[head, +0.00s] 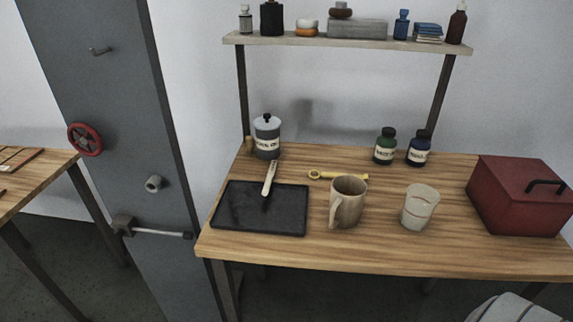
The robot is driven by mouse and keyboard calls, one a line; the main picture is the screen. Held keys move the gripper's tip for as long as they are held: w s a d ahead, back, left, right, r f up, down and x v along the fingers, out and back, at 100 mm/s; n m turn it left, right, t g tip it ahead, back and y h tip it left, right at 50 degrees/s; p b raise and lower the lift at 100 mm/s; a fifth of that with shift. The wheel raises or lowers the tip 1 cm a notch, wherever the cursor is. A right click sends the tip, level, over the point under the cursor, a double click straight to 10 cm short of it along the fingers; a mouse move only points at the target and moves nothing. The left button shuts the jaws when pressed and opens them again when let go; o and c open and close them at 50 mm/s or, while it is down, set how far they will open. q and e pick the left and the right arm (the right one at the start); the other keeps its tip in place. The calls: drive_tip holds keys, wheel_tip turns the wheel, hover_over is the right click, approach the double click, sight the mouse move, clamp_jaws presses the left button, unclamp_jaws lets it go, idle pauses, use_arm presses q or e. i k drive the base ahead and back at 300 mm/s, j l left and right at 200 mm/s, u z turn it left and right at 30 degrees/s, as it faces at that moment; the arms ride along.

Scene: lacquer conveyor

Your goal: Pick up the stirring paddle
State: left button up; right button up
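A pale, flat-handled tool (270,177), which looks like the stirring paddle, rests with its lower end on the black tray (235,218). The lower end is dark and hard to tell from the tray. A yellow wrench-like tool (337,175) lies to the right, behind a beige mug (348,200). Neither of my grippers shows in the head view.
A grey pillar (110,100) with a red wheel (85,139) stands left.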

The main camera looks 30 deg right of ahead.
sight(271, 171)
drive_tip(key=z, duration=0.9)
drive_tip(key=l+u, duration=0.1)
drive_tip(key=l, duration=0.3)
drive_tip(key=k+l, duration=0.15)
drive_tip(key=l, duration=0.2)
drive_tip(key=k+l+u, duration=0.15)
drive_tip(key=l, duration=0.25)
drive_tip(key=i, duration=0.05)
